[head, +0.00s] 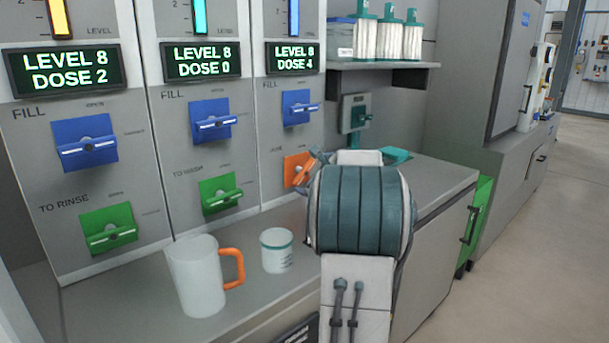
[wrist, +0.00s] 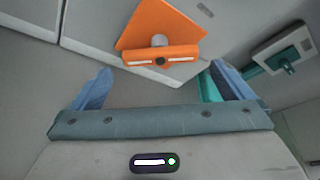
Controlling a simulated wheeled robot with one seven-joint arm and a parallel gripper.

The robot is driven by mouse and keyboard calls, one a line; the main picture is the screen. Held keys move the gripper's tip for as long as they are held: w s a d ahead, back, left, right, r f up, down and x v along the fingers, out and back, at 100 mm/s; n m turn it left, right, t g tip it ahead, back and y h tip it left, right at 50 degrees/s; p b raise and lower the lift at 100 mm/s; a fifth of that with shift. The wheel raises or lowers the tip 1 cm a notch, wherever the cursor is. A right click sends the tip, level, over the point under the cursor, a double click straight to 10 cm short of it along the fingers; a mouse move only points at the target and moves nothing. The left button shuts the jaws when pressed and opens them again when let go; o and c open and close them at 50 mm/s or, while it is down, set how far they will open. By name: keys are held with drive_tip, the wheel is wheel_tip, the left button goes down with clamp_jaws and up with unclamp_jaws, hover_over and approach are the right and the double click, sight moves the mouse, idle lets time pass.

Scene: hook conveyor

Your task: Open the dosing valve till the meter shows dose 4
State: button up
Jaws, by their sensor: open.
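The right-hand meter (head: 292,57) reads LEVEL 8, DOSE 4. Below it is an orange valve on its plate (head: 293,166), partly hidden by my gripper in the head view. In the wrist view its orange bar handle (wrist: 183,53) lies nearly crosswise, slightly tilted, in front of the orange plate (wrist: 150,25). My gripper (wrist: 160,80) is open, its two blue fingers apart. The handle is just beyond the fingertips, and I see no contact. In the head view my gripper (head: 309,172) is close to the orange valve.
The other meters read LEVEL 8 DOSE 2 (head: 66,70) and LEVEL 8 DOSE 0 (head: 202,61). Blue valves (head: 86,145) and green valves (head: 108,230) are on the panels. A white mug (head: 193,278) and a small cup (head: 276,252) stand on the counter (head: 120,300).

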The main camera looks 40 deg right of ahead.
sight(306, 172)
drive_tip(key=x, duration=0.6)
drive_tip(key=shift+w+d+f, duration=0.1)
drive_tip(key=shift+w, duration=0.2)
drive_tip(key=c, duration=0.7)
